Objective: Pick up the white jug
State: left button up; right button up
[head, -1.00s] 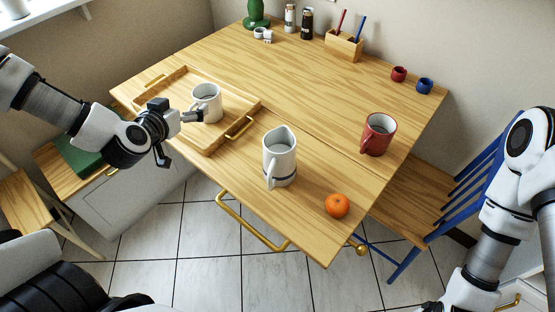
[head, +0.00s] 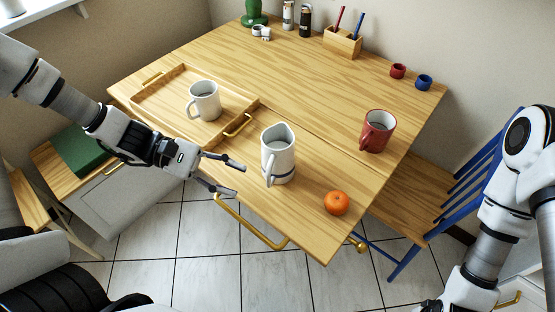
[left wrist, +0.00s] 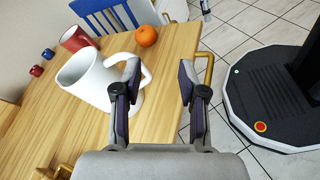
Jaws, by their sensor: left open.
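The white jug (head: 279,155) stands upright near the table's front edge, with a spout at its rim and its handle toward the front left. My left gripper (head: 237,178) is open and empty, just left of the jug in the head view, its fingers pointing toward it. In the left wrist view the jug (left wrist: 92,80) is left of the open gripper (left wrist: 160,90), and its handle is close to the left finger. I cannot tell whether they touch. Part of my right arm shows at the right edge; its gripper is out of view.
A white mug (head: 205,101) stands on a wooden tray (head: 160,104) left of the jug. A red mug (head: 377,131) and an orange (head: 337,203) are to its right. A brass rail (head: 245,222) runs along the front edge. The table's middle is clear.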

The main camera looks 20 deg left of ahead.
pick_arm(q)
jog(key=w+r+n+t+h, duration=0.1)
jog(key=w+n+h, duration=0.1)
jog(key=n, duration=0.1)
jog(key=n+t+b, duration=0.1)
jog(key=n+t, duration=0.2)
jog(key=n, duration=0.1)
send_near(268, 182)
jog(key=shift+w+d+f+h, duration=0.3)
jog(key=shift+w+d+f, duration=0.45)
jog(key=shift+w+d, duration=0.2)
jog(key=shift+s+d+f+g, duration=0.15)
jog(key=shift+d+g, duration=0.15)
jog(key=shift+g, duration=0.1)
jog(key=x, duration=0.7)
jog(key=shift+d, duration=0.15)
grip_shut()
